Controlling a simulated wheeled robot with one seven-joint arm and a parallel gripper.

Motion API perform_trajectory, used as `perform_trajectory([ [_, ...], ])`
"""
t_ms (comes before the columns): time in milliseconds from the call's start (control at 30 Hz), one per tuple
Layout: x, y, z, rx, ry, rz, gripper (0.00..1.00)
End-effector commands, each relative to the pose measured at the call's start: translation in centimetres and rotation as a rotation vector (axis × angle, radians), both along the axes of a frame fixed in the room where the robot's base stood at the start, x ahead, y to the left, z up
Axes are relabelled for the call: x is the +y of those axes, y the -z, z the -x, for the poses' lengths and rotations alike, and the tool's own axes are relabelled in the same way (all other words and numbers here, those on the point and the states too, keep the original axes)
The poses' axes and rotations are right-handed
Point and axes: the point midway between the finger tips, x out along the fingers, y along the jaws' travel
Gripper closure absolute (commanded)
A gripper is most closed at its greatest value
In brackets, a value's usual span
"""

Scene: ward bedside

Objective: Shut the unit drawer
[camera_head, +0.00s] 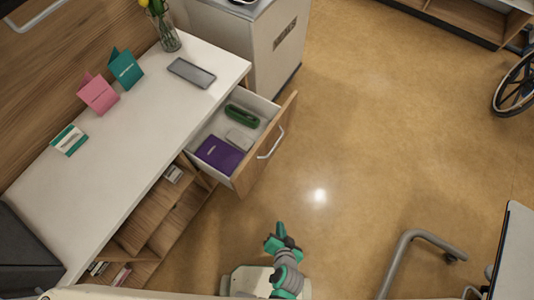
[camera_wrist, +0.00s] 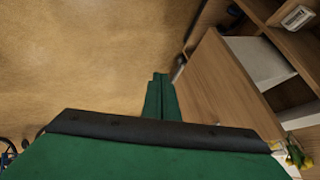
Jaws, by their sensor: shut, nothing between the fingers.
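The unit drawer (camera_head: 251,170) stands pulled out from the bedside unit, with its wooden front and metal handle (camera_head: 280,141) facing the open floor. Inside lie a purple book (camera_head: 219,154), a pale box-like item (camera_head: 240,139) and a green case (camera_head: 242,116). My gripper (camera_head: 280,232) is shut and empty, apart from the drawer and below it in the head view. In the wrist view my green fingers (camera_wrist: 160,80) are together, and the drawer's wooden front (camera_wrist: 222,92) shows to their right.
The white unit top (camera_head: 120,130) holds pink and teal cards, a small box, a grey phone-like slab (camera_head: 191,73) and a flower vase (camera_head: 165,30). A cabinet (camera_head: 262,50) stands beyond the drawer. A metal frame (camera_head: 400,250) is at lower right. Floor right of the drawer is clear.

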Motion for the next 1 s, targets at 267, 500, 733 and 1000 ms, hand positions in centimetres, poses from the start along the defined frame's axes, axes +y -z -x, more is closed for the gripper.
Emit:
perform_trajectory([
  [267, 0.6, 4.9, -5.7, 0.113, 0.011, -0.382, 1.00],
  [500, 0.4, 2.5, -11.7, 0.095, -0.082, -0.725, 1.00],
  [733, -2.7, -4.6, -16.4, -0.030, -0.252, -1.003, 1.00],
  [1000, -6.0, -11.0, -17.9, -0.159, -0.431, -1.150, 1.00],
])
